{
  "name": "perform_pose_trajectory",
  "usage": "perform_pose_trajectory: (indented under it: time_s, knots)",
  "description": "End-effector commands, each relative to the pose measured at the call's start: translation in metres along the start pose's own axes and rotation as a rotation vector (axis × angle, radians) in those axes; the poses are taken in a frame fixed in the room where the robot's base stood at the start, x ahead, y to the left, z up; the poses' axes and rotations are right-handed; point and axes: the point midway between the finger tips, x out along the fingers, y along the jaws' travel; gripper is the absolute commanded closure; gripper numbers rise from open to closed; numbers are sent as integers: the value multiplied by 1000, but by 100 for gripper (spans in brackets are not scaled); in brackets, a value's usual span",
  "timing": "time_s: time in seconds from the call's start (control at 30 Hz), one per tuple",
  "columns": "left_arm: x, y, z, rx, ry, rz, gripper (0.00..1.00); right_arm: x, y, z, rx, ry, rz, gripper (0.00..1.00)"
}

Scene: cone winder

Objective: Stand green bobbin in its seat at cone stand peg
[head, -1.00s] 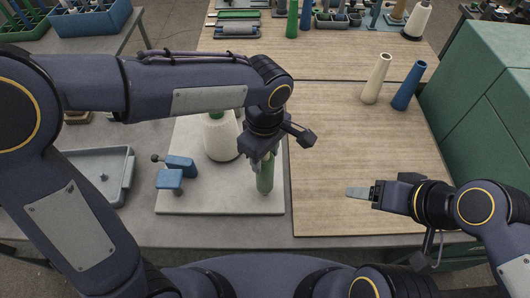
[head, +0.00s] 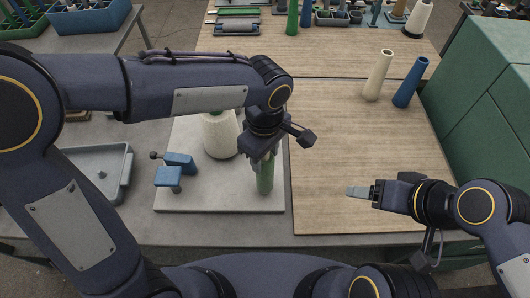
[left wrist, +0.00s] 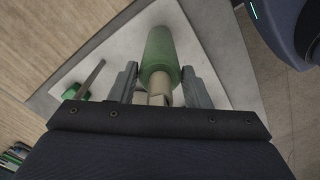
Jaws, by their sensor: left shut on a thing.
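The green bobbin (head: 265,178) is in my left gripper (head: 262,155), near the right front of the pale board (head: 215,197). It looks about upright. In the left wrist view the bobbin (left wrist: 160,52) is between the two grey fingers of the left gripper (left wrist: 160,88), with a tan part showing at its near end. I cannot tell whether its foot touches the board. I cannot make out a peg or seat under it. My right gripper (head: 360,191) is above the wooden table, away from the bobbin; whether its fingers are apart does not show.
A cream yarn cone (head: 220,135) and a blue clamp-like fixture (head: 178,168) stand on the board. A cream cone (head: 379,75) and a blue cone (head: 411,82) stand on the wooden table (head: 340,140). A grey tray (head: 100,172) is at left. The table's middle is clear.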

Motion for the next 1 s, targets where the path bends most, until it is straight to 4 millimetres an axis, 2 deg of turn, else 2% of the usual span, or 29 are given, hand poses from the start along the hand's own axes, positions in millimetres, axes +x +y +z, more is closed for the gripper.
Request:
perform_pose_trajectory:
  time_s: [0.47, 0.5, 0.67, 1.0]
  knots:
    - [6, 0, 0, 0, 0, 0, 75, 4, 2, 2, 0, 0, 0, 32]
    - [6, 0, 0, 0, 0, 0, 54, 4, 2, 2, 0, 0, 0, 32]
    - [6, 0, 0, 0, 0, 0, 34, 4, 2, 2, 0, 0, 0, 32]
    - [2, 0, 0, 0, 0, 2, 32, 4, 2, 2, 0, 0, 0, 32]
